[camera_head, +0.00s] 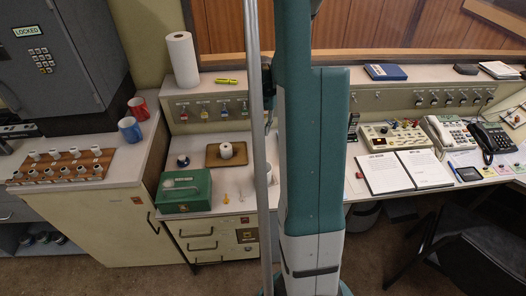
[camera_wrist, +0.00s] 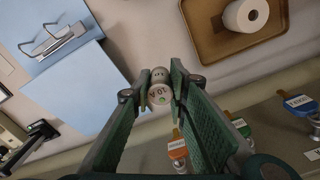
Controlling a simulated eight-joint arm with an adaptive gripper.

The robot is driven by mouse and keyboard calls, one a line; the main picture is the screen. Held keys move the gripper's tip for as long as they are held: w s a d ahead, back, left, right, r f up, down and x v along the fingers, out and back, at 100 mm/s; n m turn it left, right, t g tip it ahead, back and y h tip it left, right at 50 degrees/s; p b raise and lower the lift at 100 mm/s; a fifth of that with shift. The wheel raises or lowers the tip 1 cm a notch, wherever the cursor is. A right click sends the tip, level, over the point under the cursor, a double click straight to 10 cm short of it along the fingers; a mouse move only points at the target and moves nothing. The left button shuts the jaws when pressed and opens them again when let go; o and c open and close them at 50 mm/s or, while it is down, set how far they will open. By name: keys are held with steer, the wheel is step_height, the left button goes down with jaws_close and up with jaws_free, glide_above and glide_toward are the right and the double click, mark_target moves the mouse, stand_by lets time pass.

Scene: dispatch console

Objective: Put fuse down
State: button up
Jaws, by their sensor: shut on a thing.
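The fuse (camera_wrist: 160,94) is a small pale cylinder with "10A" on its end. It shows in the wrist view between the two green-padded fingers of my gripper (camera_wrist: 160,84), which is shut on it. The fuse appears above the console top, between a blue clipboard (camera_wrist: 72,88) and a brown tray (camera_wrist: 207,42); the gap below it cannot be told. In the head view my own column and arm hide the gripper and the fuse.
A white roll (camera_wrist: 245,14) sits in the tray. A panel with hanging tags (camera_wrist: 177,149) runs along the wrist view's bottom. In the head view a green box (camera_head: 185,191) stands near the tray, and a wooden rack (camera_head: 62,166) with small white-topped pieces stands at left.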

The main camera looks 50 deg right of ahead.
steer(key=b, duration=0.1)
glide_above(263, 150)
steer(key=shift+s+f, duration=0.1)
steer(key=shift+f, duration=3.05)
steer(key=shift+f+b, duration=0.45)
steer(key=shift+f, duration=1.4)
steer(key=shift+f, duration=0.2)
steer(key=o, duration=0.9)
steer(key=shift+r, duration=0.15)
step_height(263, 150, up, 12)
steer(key=shift+r+p, duration=0.1)
steer(key=shift+p, duration=0.9)
